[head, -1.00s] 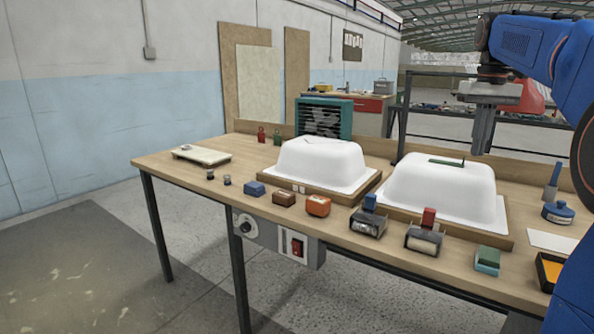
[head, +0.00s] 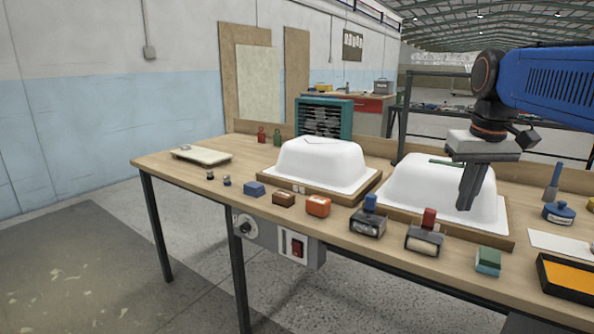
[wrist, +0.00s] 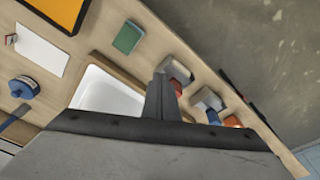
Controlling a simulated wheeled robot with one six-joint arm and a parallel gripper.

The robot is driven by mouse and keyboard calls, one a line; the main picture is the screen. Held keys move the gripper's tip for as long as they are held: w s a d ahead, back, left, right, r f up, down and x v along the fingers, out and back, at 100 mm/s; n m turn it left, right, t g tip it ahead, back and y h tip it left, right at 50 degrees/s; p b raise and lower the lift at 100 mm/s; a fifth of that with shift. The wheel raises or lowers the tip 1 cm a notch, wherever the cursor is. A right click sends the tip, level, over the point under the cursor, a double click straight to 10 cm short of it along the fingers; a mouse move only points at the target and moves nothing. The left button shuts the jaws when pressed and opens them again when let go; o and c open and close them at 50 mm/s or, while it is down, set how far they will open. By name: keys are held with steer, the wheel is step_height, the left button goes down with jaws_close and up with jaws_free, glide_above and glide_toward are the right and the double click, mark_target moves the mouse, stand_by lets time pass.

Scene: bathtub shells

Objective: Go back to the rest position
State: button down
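My gripper (head: 467,207) hangs in front of the right white tub shell (head: 412,182), pointing down and slightly tilted. Its fingers are together with nothing between them; in the wrist view the fingers (wrist: 160,105) form one narrow block. The right shell sits upside down on a wooden base, and a green strip (head: 445,162) lies on its top, partly behind my arm. A corner of this shell shows in the wrist view (wrist: 105,92). The left white tub shell (head: 320,160) stands on its own base, well apart from my gripper.
A black-rimmed orange tray (head: 570,278) and blue pot (head: 558,213) are at right. The floor at left is clear.

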steer(key=s+a+f+t, duration=0.1)
steer(key=s+a+f, duration=0.2)
steer(key=s+f, duration=0.6)
steer(key=s+a+f+t, duration=0.1)
steer(key=s+a+f, duration=0.2)
steer(key=s+f, duration=0.5)
step_height(320, 180, down, 4)
steer(key=shift+s+a+f+t, duration=0.15)
steer(key=shift+s+a+t, duration=0.2)
steer(key=shift+s+t, duration=0.05)
stand_by(0.4)
